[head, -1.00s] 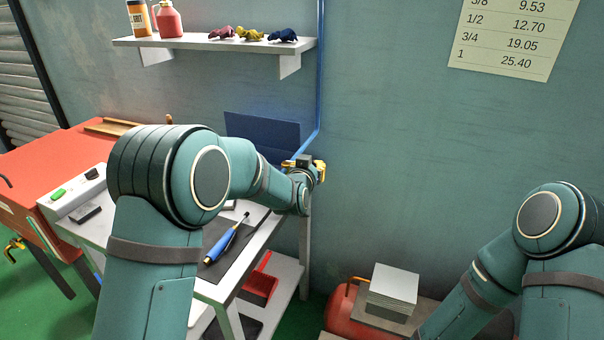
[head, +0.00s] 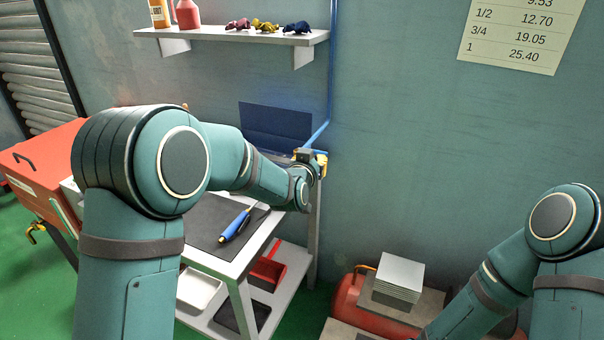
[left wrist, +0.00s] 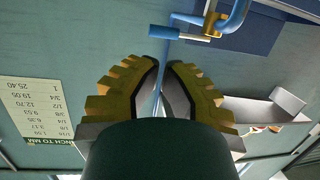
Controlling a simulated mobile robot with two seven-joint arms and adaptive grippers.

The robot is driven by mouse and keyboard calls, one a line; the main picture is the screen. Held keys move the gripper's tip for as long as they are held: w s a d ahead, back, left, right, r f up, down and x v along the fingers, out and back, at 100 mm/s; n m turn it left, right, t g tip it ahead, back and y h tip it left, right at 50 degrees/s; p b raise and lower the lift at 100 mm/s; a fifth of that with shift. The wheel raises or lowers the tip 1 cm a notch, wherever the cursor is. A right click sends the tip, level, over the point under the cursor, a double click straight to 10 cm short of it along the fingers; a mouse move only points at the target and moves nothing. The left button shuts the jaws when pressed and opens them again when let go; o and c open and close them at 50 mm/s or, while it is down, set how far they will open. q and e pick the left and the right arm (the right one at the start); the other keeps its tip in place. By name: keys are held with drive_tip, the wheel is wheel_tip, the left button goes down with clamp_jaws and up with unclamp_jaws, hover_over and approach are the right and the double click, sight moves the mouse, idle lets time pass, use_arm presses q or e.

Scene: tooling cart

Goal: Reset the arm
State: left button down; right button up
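My left arm crosses the left half of the head view. Its elbow is bent over the workbench and its forearm reaches right. My left gripper (left wrist: 161,66) points at the teal wall in the left wrist view. Its two yellow stepped fingers with dark pads lie close together, with only a narrow slit between them and nothing visibly held. A blue pipe with a brass-coloured fitting (left wrist: 215,24) shows beyond the fingertips, apart from them in the picture. My right arm is at the lower right of the head view; its gripper is outside the frame.
Below the left forearm, a bench holds a dark mat (head: 212,228) and a blue-handled tool (head: 235,226). A red chest (head: 45,165) stands left. A wall shelf (head: 225,34) and blue pipe (head: 331,70) are behind. A grey stack (head: 399,275) sits near the right arm.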

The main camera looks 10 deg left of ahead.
use_arm(q)
drive_tip(key=a+f+v, duration=0.1)
drive_tip(key=v, duration=0.5)
drive_tip(key=s+a+f+n+g, duration=0.1)
drive_tip(key=s+f+g, duration=0.3)
drive_tip(key=f, duration=0.6)
drive_tip(key=s+a+f+g, duration=0.1)
drive_tip(key=s+f+g, duration=0.1)
drive_tip(key=s+f, duration=0.6)
drive_tip(key=s+d+f+n+g+h, duration=0.1)
drive_tip(key=s+f+g, duration=0.6)
drive_tip(key=s+f, duration=0.8)
drive_tip(key=s+n, duration=0.1)
drive_tip(key=s, duration=0.2)
drive_tip(key=shift+s+g, duration=0.2)
drive_tip(key=shift+g, duration=0.2)
drive_tip(key=shift+d, duration=0.1)
